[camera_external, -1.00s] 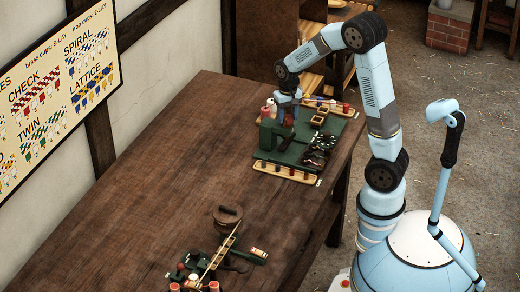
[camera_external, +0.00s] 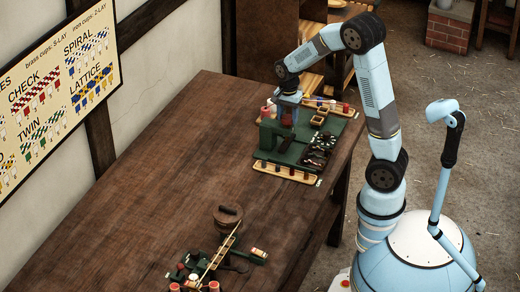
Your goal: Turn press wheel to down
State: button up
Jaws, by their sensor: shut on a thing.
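My gripper (camera_external: 289,104) points down over the green press (camera_external: 272,138) on the green board at the far right part of the table. It is shut at the top of the press, where the press wheel sits. The wheel itself is mostly hidden by the gripper and is too small to make out, so its setting cannot be told. The press stands upright on the board (camera_external: 262,157).
Wooden strips with coloured pegs (camera_external: 287,173) edge the board. Small wooden boxes (camera_external: 318,120) and dark parts (camera_external: 316,152) lie on its right. The table's left middle (camera_external: 170,170) is clear.

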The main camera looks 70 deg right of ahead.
aim_at(287, 118)
jog(key=shift+a+m, duration=0.1)
jog(key=shift+m, duration=0.4)
jog(key=o, duration=1)
jog(key=shift+o, duration=0.2)
notch_tip(287, 118, up, 14)
jog(key=shift+f, duration=0.15)
dwell(0.5)
